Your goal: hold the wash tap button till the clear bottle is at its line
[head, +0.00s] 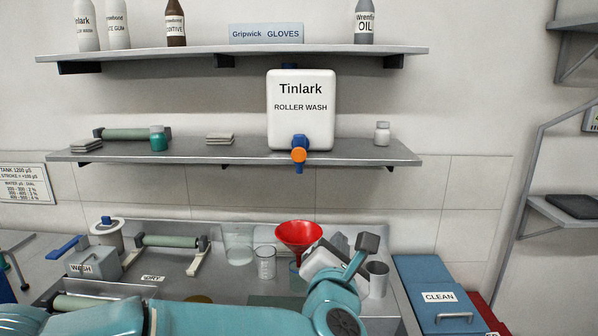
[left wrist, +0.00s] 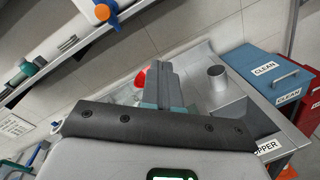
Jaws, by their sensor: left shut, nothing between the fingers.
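The white Tinlark roller wash tank (head: 301,122) stands on the middle shelf. Its blue tap (head: 299,141) with an orange round button (head: 299,155) hangs over the shelf's front edge; the button also shows at the top of the left wrist view (left wrist: 102,12). Below it a red funnel (head: 298,234) sits over the bench, and it shows partly behind my fingers in the left wrist view (left wrist: 141,78). The clear bottle under the funnel is mostly hidden by my gripper, so its line and level cannot be read. My left gripper (head: 368,243) is shut and empty, right of the funnel, below and apart from the button.
Clear beakers (head: 239,246) stand left of the funnel. A grey metal cup (head: 377,279) stands close right of my gripper. A blue CLEAN bin (head: 437,296) is at right. The middle shelf (head: 232,153) overhangs the back of the bench. The wall between shelf and bench is clear.

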